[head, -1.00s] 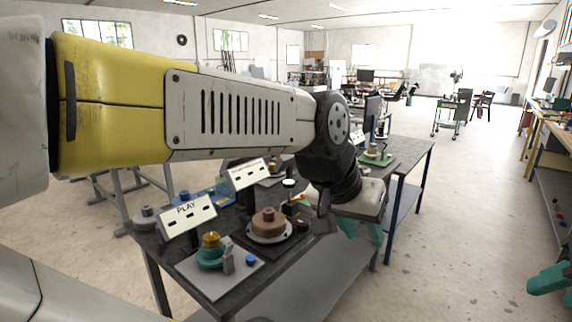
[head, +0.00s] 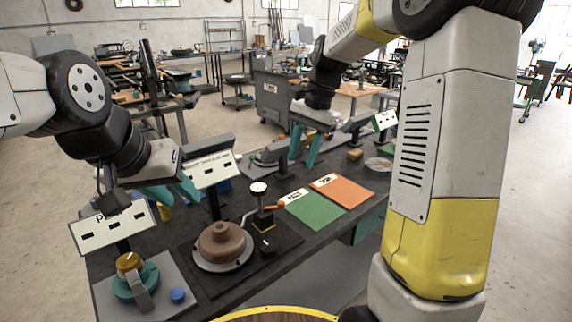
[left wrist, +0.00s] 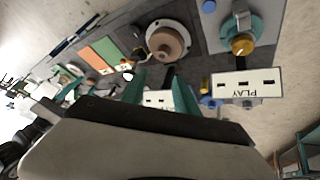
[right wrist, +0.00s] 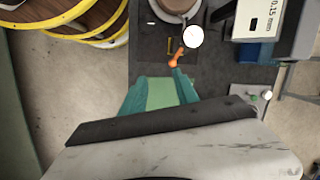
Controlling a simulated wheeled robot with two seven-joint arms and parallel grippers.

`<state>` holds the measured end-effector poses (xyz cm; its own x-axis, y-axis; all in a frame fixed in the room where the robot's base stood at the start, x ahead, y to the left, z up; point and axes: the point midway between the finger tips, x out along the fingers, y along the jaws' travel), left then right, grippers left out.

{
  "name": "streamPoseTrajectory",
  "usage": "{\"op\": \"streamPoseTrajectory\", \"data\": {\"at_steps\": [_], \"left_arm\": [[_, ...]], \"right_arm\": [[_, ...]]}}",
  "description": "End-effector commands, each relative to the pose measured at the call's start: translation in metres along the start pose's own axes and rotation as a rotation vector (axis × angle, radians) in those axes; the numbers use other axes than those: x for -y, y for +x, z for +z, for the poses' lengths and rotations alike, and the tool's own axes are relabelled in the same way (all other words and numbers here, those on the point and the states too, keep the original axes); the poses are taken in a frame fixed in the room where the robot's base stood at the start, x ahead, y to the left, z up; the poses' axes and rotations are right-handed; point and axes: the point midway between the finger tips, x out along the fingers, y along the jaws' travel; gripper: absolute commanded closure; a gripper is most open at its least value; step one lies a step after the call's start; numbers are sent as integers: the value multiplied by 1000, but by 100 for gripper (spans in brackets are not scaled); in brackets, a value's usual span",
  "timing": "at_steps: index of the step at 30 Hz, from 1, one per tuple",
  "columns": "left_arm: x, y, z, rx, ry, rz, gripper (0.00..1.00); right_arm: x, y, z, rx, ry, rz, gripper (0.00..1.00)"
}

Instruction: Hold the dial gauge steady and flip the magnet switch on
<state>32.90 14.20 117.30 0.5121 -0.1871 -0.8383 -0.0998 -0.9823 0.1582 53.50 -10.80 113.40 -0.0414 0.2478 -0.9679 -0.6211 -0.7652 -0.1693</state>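The dial gauge (head: 258,187) has a white round face on a dark post. It stands on a black base (head: 263,222) beside the brown disc (head: 222,243). A small orange part (head: 275,207) sticks out at the post; I cannot tell whether it is the magnet switch. In the right wrist view the gauge face (right wrist: 193,36) and orange part (right wrist: 177,57) lie just beyond the fingertips. My right gripper (head: 304,158) is open and empty, behind and right of the gauge. My left gripper (head: 172,195) is open and empty, left of the gauge near the white sign panels.
A green mat (head: 314,210) and an orange mat (head: 343,191) lie right of the gauge. White sign panels (head: 213,170) stand behind the brown disc and at left (head: 112,228). A teal-and-gold part (head: 135,277) sits on a grey plate beside a blue knob (head: 178,296).

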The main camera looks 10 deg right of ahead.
Motion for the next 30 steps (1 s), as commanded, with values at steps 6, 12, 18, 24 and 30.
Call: {"op": "streamPoseTrajectory", "data": {"at_steps": [6, 12, 18, 24, 30], "left_arm": [[0, 0, 0, 0, 0, 0, 64], [0, 0, 0, 2, 4, 0, 48], [-3, 7, -17, 49, 126, -11, 30], [-15, 32, -54, 166, 437, -6, 30], [-32, 71, -89, 282, 776, 50, 30]], "right_arm": [[27, 46, -33, 104, 174, 86, 64], [37, 66, -44, 140, 248, 123, 64], [38, 68, -45, 144, 258, 127, 64], [38, 68, -45, 144, 256, 127, 64], [38, 68, -45, 144, 256, 127, 64]]}}
